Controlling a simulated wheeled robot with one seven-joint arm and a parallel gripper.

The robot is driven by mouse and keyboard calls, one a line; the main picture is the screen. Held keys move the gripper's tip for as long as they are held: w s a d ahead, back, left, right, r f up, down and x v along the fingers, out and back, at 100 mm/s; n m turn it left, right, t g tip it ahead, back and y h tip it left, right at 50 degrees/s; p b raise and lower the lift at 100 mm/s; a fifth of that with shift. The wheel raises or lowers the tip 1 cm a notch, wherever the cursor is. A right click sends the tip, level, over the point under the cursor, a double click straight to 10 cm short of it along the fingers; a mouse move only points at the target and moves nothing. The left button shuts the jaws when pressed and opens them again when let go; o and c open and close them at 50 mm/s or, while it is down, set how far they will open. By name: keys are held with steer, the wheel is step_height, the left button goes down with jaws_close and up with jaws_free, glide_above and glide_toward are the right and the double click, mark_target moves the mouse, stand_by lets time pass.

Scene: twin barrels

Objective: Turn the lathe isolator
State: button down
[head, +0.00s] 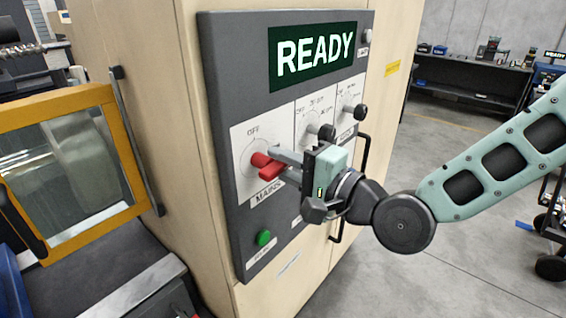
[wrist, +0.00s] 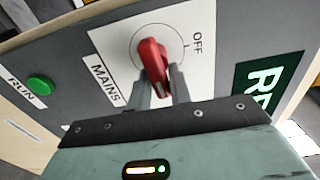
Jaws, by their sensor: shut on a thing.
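The isolator is a red handle (head: 266,165) on a round white dial labelled MAINS, at the left of the grey panel (head: 225,90). In the wrist view the red handle (wrist: 151,58) sits between the two fingers, its outer end turned toward my gripper and away from the OFF mark. My gripper (head: 283,163) reaches in from the right and is shut on the handle. In the wrist view my gripper (wrist: 163,88) has a finger on each side of it. The fingers partly hide the handle's lower end. The display reads READY (head: 314,55).
Two dark knobs (head: 326,132) and (head: 360,111) stick out of the panel above my gripper. A green RUN button (head: 264,238) is below the dial. A yellow-framed door (head: 58,103) stands at the left. Open floor (head: 440,160) lies at the right.

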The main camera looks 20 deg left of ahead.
steer(key=shift+s+f, duration=0.2)
steer(key=c, duration=1.4)
jaws_free()
steer(key=shift+r, duration=0.1)
steer(key=shift+w, duration=0.1)
steer(key=shift+d, duration=0.5)
steer(key=b+v, duration=0.3)
steer(key=v, duration=0.8)
steer(key=shift+b, duration=0.3)
steer(key=shift+s, duration=0.2)
